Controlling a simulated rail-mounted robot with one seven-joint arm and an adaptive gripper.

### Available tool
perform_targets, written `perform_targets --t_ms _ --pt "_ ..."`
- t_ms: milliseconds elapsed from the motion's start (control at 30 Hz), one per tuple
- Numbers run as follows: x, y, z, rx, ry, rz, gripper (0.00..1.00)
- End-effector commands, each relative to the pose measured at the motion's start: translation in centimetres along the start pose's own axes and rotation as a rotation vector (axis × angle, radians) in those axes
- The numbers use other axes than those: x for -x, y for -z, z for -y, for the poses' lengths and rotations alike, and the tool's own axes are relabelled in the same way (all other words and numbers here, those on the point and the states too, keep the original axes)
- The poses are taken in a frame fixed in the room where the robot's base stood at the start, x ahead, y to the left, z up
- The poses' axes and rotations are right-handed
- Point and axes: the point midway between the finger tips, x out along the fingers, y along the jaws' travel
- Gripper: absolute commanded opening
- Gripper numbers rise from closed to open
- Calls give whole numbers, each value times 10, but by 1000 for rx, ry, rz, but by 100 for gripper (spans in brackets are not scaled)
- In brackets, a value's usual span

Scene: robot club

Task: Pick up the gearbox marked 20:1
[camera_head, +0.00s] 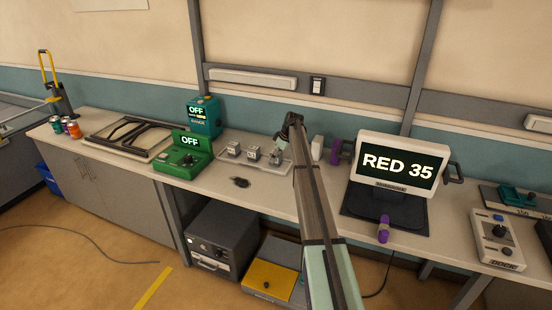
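Three small grey gearboxes stand in a row on a light tray (262,166) on the bench: a left one (233,149), a middle one (253,154) and a right one (274,158). Their markings are too small to read, so I cannot tell which is 20:1. My gripper (279,147) hangs at the tray's right end, at or just above the right gearbox. Whether it touches that gearbox is unclear. The fingers are small and dark, and I cannot tell whether they are open or shut.
A green device reading OFF (188,160) and a teal one (204,118) stand left of the tray. A small dark part (240,182) lies in front of the tray. A purple item (384,229) lies near the bench's front edge.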

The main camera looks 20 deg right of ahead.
Motion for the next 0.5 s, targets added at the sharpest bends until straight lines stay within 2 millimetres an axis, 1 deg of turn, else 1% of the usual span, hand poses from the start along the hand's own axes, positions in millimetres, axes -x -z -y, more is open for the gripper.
perform_targets --t_ms 133,167,200,267,300,333,367,500 --pt "0 0 0 0 0 0 81" --pt "0 0 0 0 0 0 74" --pt "0 0 0 0 0 0 60" --pt "0 0 0 0 0 0 39" --pt "0 0 0 0 0 0 25" --pt "0 0 0 0 0 0 14" --pt "0 0 0 0 0 0 6" --pt "0 0 0 0 0 0 6"
